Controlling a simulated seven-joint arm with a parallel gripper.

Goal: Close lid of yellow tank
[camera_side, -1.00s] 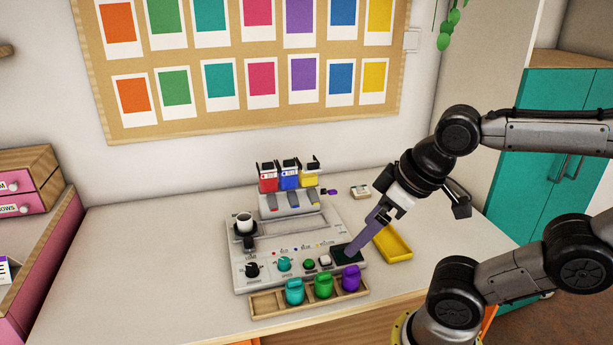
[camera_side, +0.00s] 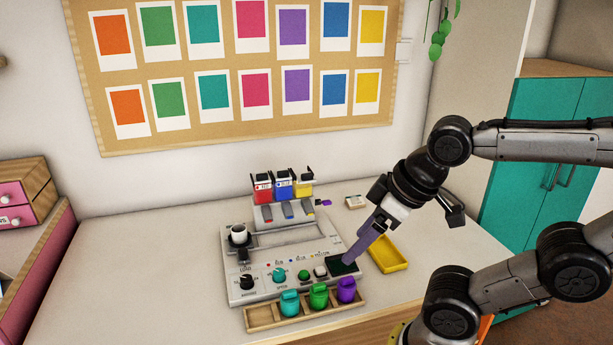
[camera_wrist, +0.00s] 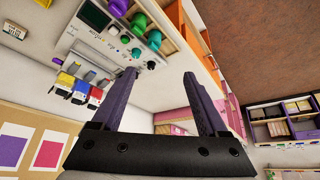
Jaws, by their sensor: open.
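The yellow tank (camera_side: 303,189) is the right one of three small tanks at the back of a grey machine. It also shows in the wrist view (camera_wrist: 66,79). A dark lid (camera_side: 306,171) shows at its top and looks raised, but it is too small to tell the angle. My gripper (camera_side: 353,259) has purple fingers and points down over the front right of the machine, near the dark screen, well apart from the yellow tank. In the wrist view my gripper (camera_wrist: 162,74) is open, with nothing between the fingers.
A blue tank (camera_side: 283,186) and a red tank (camera_side: 263,191) stand left of the yellow one. A wooden rack (camera_side: 262,317) with teal, green and purple jars lies in front. A yellow tray (camera_side: 388,254) lies right of the machine. The table's left side is clear.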

